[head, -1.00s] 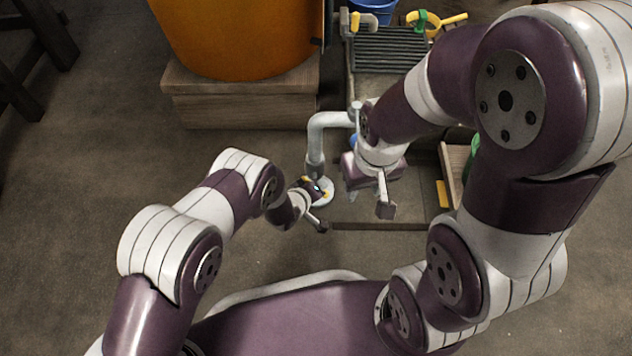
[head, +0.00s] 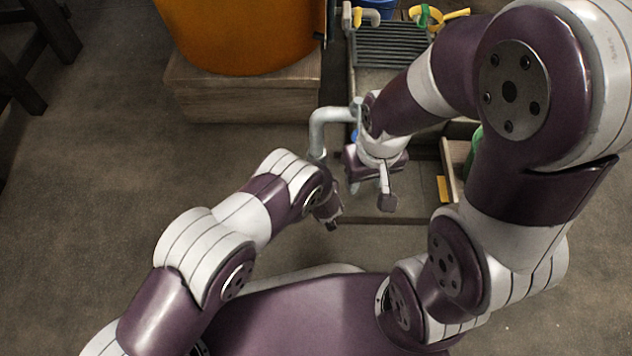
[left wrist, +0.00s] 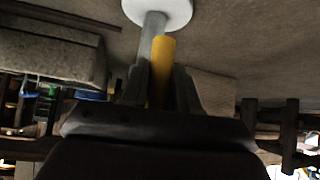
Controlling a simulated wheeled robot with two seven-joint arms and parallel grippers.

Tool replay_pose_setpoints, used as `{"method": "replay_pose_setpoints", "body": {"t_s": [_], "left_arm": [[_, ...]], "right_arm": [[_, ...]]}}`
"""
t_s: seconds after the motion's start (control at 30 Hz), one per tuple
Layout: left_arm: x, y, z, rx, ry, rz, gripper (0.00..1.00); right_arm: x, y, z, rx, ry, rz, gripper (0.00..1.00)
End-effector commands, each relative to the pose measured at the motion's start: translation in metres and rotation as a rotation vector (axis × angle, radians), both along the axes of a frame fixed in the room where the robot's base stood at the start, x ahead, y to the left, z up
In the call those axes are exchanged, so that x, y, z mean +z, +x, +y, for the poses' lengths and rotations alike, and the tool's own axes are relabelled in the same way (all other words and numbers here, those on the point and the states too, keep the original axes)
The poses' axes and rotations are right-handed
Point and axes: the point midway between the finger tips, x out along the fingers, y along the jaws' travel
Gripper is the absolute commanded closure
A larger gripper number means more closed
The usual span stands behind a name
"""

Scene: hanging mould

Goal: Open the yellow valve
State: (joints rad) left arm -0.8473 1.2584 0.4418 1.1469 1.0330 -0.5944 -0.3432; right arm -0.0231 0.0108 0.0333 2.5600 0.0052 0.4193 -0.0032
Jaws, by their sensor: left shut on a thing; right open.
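The grey pipe (head: 320,135) rises from the floor and bends right near the middle of the head view. In the left wrist view, its grey post (left wrist: 151,30) ends at a white round flange (left wrist: 158,10). The yellow valve handle (left wrist: 160,70) lies between the two fingers of my left gripper (left wrist: 160,85), which is shut on it. In the head view my left gripper (head: 332,218) is partly visible beside the pipe, and my arm hides the handle and flange. My right gripper (head: 372,192) is open, right of the pipe; its contents cannot be seen.
A large orange vessel (head: 245,35) stands on a wooden block (head: 240,92) at the back left. A dark grate (head: 390,45), a blue bucket (head: 375,8) and yellow-and-green parts (head: 430,16) lie at the back right.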

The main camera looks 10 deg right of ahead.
Motion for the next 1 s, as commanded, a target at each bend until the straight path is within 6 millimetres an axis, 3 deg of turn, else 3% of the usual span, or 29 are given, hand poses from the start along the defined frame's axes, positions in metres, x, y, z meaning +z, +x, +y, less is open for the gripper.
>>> {"method": "replay_pose_setpoints", "body": {"t_s": [0.57, 0.6, 0.63, 0.9, 1.0], "left_arm": [[0.000, 0.000, -0.001, -0.003, 0.026, -0.009, 1.00], [0.000, 0.000, -0.001, -0.003, 0.026, -0.009, 0.60], [0.000, 0.000, -0.001, -0.003, 0.026, -0.009, 0.50], [0.001, 0.000, 0.000, -0.002, 0.027, -0.009, 0.50], [0.010, -0.006, 0.000, -0.004, 0.028, -0.007, 0.50]], "right_arm": [[-0.001, 0.000, 0.000, 0.000, 0.000, 0.000, 0.57], [-0.001, 0.000, 0.000, 0.000, 0.000, 0.000, 0.57], [-0.001, 0.000, 0.000, 0.000, 0.000, 0.000, 0.57], [0.000, 0.000, 0.000, 0.000, 0.000, 0.000, 0.57], [0.010, 0.000, 0.000, 0.000, 0.000, 0.000, 0.57]]}}
